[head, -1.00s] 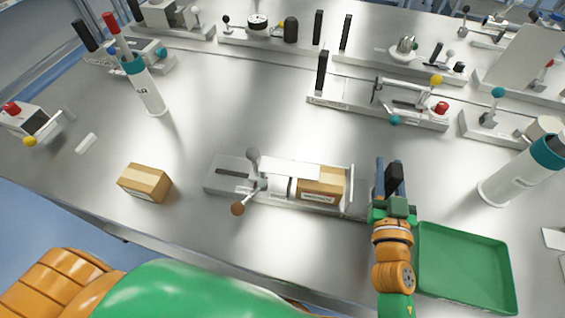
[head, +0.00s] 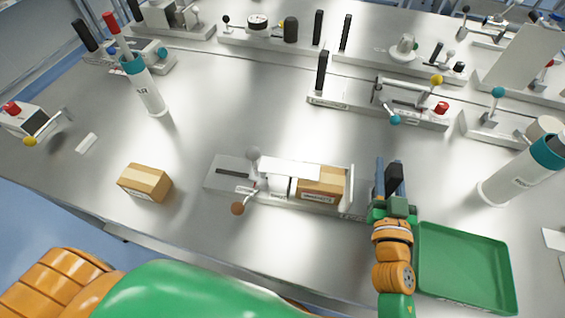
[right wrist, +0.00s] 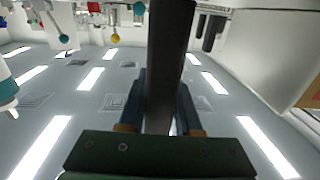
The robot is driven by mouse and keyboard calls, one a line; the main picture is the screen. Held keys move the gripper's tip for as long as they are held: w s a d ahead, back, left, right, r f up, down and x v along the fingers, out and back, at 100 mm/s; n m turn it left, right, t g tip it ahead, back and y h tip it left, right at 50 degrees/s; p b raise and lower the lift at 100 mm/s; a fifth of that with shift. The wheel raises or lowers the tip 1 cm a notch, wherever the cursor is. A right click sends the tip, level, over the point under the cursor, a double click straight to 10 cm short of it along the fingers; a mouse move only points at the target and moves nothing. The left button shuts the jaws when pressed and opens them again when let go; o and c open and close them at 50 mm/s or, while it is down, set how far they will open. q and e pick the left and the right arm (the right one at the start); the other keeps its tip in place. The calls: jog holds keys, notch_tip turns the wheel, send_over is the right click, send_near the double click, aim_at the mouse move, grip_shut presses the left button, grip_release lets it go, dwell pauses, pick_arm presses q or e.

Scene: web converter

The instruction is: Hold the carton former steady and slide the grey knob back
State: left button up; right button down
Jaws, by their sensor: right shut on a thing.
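The carton former (head: 228,172) sits in the middle of the bench, a long pale metal base with a white top plate. A brown carton (head: 322,183) lies inside its right half. The grey knob (head: 253,153) stands at the left end of the top plate. A brown ball on a short lever (head: 238,208) sticks out at the front. My right gripper (head: 393,185) is at the former's right end. It is shut on a black upright handle, a dark bar between the fingers in the right wrist view (right wrist: 168,70). The handle's foot is hidden. My left gripper is out of view.
A loose brown carton (head: 145,182) lies left of the former. A green tray (head: 465,270) lies right of my right arm. White bottles with teal caps stand at left (head: 148,90) and right (head: 510,178). Other fixtures line the back. The bench around the grey knob is clear.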

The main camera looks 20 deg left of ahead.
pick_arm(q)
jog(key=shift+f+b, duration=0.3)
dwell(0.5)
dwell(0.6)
